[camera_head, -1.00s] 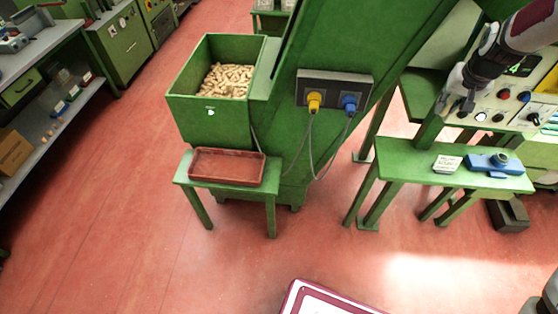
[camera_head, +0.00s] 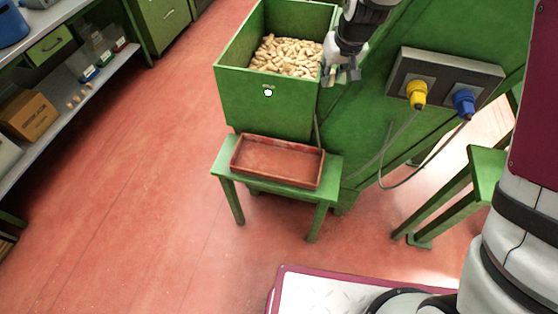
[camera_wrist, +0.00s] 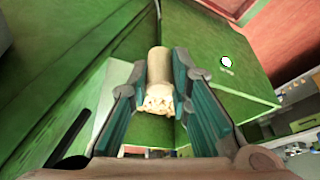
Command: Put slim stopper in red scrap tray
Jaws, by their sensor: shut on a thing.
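The slim stopper (camera_wrist: 158,85) is a pale tan cork cylinder, held between the two finger pads in the wrist view. My gripper (camera_head: 341,76) is shut on it, beside the right end of the green bin in the head view. The stopper is too small to make out clearly in the head view. The red scrap tray (camera_head: 318,172) is a shallow, rust-red rectangular tray on a small green table below the bin, to the left of and lower than my gripper. Its floor looks empty.
The green bin (camera_head: 240,100) full of corks (camera_head: 288,57) stands behind the tray. A green panel with yellow (camera_head: 417,94) and blue (camera_head: 464,104) plugs and hanging cables is at right. The small green table (camera_head: 334,185) bears the tray. Red floor is clear at left.

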